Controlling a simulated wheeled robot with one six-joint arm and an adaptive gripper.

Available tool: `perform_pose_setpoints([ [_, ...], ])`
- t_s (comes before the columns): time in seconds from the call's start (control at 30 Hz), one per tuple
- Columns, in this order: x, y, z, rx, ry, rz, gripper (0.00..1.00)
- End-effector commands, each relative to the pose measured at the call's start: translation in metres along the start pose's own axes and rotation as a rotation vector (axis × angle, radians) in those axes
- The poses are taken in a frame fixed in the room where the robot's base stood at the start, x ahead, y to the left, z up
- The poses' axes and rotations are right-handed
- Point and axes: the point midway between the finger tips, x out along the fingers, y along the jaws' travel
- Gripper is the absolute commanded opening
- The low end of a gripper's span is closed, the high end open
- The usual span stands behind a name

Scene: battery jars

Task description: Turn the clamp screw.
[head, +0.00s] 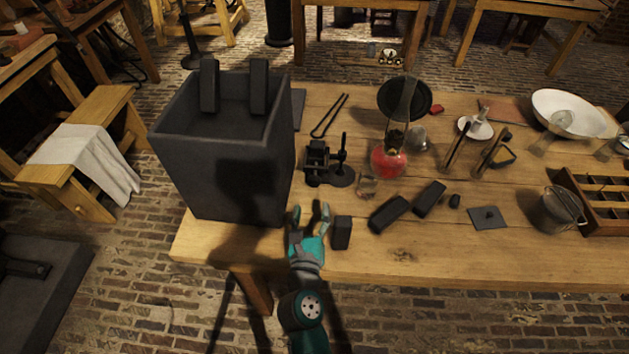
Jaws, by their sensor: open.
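A small black metal device (320,163) with a thin upright post and a round base stands on the wooden table (420,252), right of the large dark box. It looks like the clamp, but its screw is too small and dark to make out for certain. My gripper (311,212) is open and empty at the table's front edge, its fingers pointing away from me toward the device. It is nearer to me than the device and apart from it.
A tall dark open box (225,180) stands close on my gripper's left. A small black block (341,232) is just right of it. Two dark blocks (389,213) (429,198) and a lamp with red liquid (389,160) lie farther right. Black tongs (328,116) lie behind the device.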

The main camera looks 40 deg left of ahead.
Motion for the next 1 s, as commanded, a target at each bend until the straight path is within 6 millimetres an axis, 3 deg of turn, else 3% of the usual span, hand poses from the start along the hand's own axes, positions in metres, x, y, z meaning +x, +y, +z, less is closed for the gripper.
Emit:
perform_pose_setpoints([
  [0.3, 0.056, 0.000, 0.002, 0.001, -0.002, -0.001, 0.61],
  [0.5, 0.080, 0.000, 0.001, 0.001, -0.002, -0.001, 0.61],
  [0.93, 0.088, 0.000, 0.001, 0.000, -0.001, 0.000, 0.61],
  [0.97, 0.088, 0.000, 0.001, 0.000, -0.001, 0.000, 0.58],
  [1.0, 0.088, 0.000, 0.001, 0.000, -0.001, 0.000, 0.48],
])
